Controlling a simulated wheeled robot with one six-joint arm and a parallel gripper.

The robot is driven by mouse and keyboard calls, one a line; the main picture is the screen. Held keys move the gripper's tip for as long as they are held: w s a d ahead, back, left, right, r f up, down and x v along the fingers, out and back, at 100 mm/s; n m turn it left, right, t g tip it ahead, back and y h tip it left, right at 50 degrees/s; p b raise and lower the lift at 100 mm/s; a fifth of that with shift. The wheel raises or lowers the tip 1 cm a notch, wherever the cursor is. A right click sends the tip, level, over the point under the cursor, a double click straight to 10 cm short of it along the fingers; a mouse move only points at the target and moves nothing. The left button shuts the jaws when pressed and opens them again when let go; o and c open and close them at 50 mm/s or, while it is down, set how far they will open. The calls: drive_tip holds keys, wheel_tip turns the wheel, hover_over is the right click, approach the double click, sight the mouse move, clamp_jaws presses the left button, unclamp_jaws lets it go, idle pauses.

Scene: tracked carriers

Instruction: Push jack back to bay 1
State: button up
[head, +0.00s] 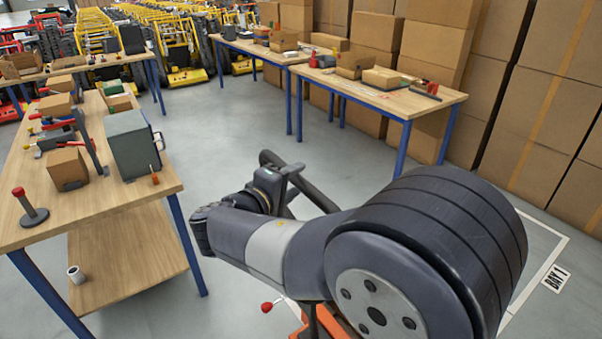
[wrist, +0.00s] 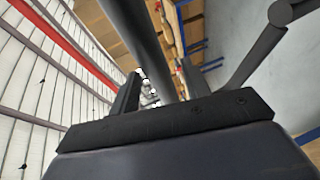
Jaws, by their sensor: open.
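The jack shows only in part in the head view: a dark tubular handle (head: 322,196) and, low behind my arm, an orange part (head: 312,328) that seems to be its body. A red-knobbed lever (head: 267,307) sticks out beside it. My gripper (head: 288,178) is at the handle, and my arm hides much of both. In the wrist view my gripper (wrist: 160,80) is open. A dark handle bar (wrist: 143,38) runs up between or just beyond the fingers; contact cannot be told. Another bar (wrist: 262,52) slants at right. The bay 1 label (head: 555,278) lies on the floor at right.
A workbench (head: 150,193) with a grey box and tools stands at left. Another bench (head: 440,100) stands at the back right before stacked cardboard boxes (head: 555,125). White floor lines (head: 525,280) run near the label. Grey floor (head: 230,120) between the benches is clear.

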drive_tip(key=shift+x, duration=1.6)
clamp_jaws()
